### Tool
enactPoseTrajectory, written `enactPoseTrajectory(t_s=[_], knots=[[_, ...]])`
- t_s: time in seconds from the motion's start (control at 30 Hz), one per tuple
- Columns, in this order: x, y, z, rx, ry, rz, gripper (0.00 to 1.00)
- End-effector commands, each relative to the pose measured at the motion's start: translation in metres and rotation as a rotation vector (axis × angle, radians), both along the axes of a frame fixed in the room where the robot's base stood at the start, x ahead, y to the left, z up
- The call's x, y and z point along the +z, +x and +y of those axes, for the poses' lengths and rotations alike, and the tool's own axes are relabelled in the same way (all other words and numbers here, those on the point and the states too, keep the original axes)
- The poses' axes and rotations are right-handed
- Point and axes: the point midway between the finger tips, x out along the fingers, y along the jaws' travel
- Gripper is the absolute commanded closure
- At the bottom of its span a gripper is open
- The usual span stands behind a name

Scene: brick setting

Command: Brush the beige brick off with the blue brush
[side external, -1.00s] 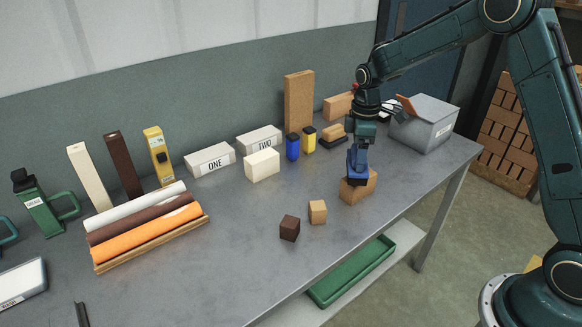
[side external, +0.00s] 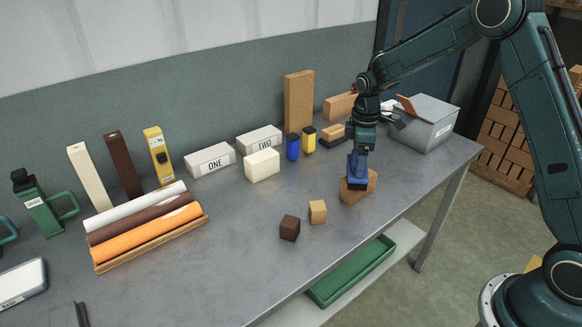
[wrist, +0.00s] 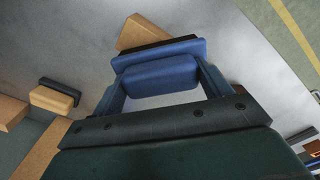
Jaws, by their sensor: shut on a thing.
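My gripper (side external: 358,158) is shut on the blue brush (side external: 357,173), which points down with its dark bristles lowest. The brush is at the top of the beige brick (side external: 356,197), a tan block near the table's front right edge. The bristles appear to touch the brick's top and hide part of it. In the wrist view the blue brush (wrist: 158,71) sits between my gripper's fingers (wrist: 160,88). A corner of the beige brick (wrist: 138,31) shows beyond it.
A dark brown cube (side external: 289,228) and a small tan cube (side external: 317,212) lie left of the brick. A cream block (side external: 262,166), blue and yellow pieces and a tall brown block (side external: 299,101) stand behind. A grey bin (side external: 424,125) is at right. The front middle of the table (side external: 225,270) is clear.

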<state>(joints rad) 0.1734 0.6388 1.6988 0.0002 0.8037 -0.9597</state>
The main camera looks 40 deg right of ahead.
Motion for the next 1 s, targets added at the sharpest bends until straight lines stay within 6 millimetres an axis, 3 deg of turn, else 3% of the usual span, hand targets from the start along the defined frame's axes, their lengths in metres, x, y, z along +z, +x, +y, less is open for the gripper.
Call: enactPoseTrajectory(t_s=[0.7,1.0], knots=[[0.068,0.000,0.004,0.000,-0.001,-0.004,0.44],[0.082,0.000,0.005,0.000,0.000,-0.001,0.44]])
